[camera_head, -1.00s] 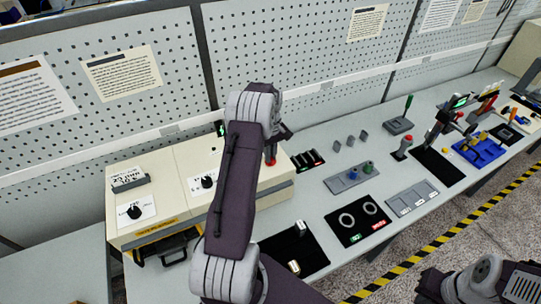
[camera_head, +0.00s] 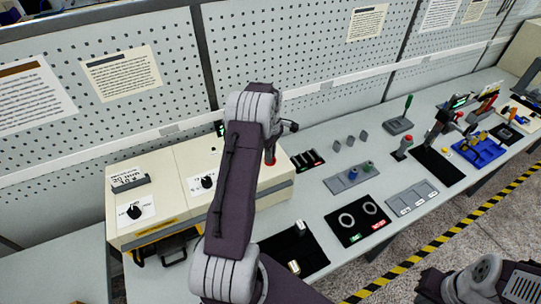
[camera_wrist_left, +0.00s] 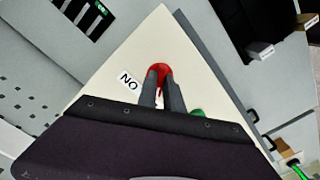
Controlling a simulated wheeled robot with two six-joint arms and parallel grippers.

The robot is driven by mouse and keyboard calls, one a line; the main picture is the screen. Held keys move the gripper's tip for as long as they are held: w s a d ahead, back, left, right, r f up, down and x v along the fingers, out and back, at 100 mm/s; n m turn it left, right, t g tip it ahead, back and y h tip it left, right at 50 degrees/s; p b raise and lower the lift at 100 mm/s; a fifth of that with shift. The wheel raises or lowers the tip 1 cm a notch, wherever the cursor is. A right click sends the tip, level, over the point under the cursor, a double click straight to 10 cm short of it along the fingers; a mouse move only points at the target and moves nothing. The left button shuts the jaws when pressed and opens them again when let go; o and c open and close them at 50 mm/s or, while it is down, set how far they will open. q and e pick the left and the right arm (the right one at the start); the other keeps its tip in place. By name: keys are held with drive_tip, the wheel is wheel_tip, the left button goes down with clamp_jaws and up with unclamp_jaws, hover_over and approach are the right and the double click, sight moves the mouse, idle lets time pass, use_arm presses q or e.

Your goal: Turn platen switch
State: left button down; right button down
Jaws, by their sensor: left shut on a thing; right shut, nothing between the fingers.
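A red switch (camera_wrist_left: 159,70) stands on the cream top of the machine box (camera_wrist_left: 130,60), next to an upside-down label (camera_wrist_left: 128,80) that seems to read ON. My left gripper (camera_wrist_left: 161,88) is shut on the red switch, one finger on each side. A green piece (camera_wrist_left: 198,112) shows partly behind the gripper body. In the head view the red switch (camera_head: 270,163) shows at the right end of the box, partly behind my left arm. My right gripper is not in view; only part of my right arm shows at the lower right.
Two black knobs, one on the left panel (camera_head: 134,212) and one on the middle panel (camera_head: 207,182), stand on the box. Right of it are a slotted black block (camera_head: 308,160), a grey button plate (camera_head: 351,177) and a black mat with two rings (camera_head: 358,222).

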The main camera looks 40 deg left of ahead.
idle(0.4)
use_arm(q)
drive_tip(key=c, duration=1.5)
unclamp_jaws()
drive_tip(key=shift+a, duration=0.1)
drive_tip(key=shift+r, duration=0.1)
wheel_tip(320, 180, up, 8)
drive_tip(key=b, duration=0.2)
drive_tip(key=shift+b, duration=0.3)
drive_tip(key=shift+r, duration=0.45)
